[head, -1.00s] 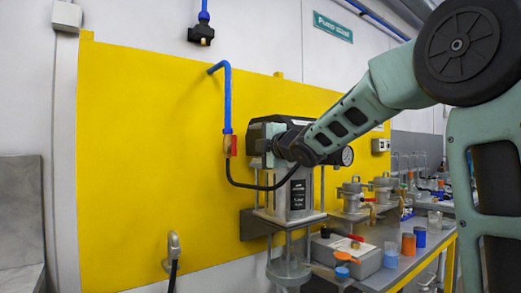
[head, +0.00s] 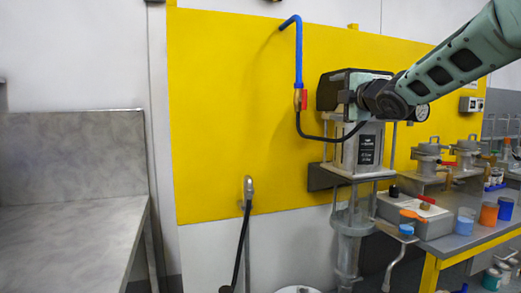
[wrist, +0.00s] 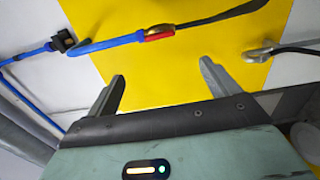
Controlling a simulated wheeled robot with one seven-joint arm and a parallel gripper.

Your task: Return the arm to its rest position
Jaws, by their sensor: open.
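My gripper (wrist: 162,88) is open in the wrist view, its two grey fingers spread apart with nothing between them. Beyond the fingers is the yellow wall panel (wrist: 190,50). In the head view my arm reaches in from the upper right, and its end lies in front of the black-topped agitator unit (head: 340,90). My fingers cannot be made out there. Whether the arm touches the unit cannot be told.
A blue pipe (head: 298,50) with a red-handled valve (head: 303,99) hangs left of the unit. A workbench (head: 455,243) with cups and metal pots stands at right. A grey counter (head: 70,225) is at left. A wall fitting with a hose (head: 247,190) is between them.

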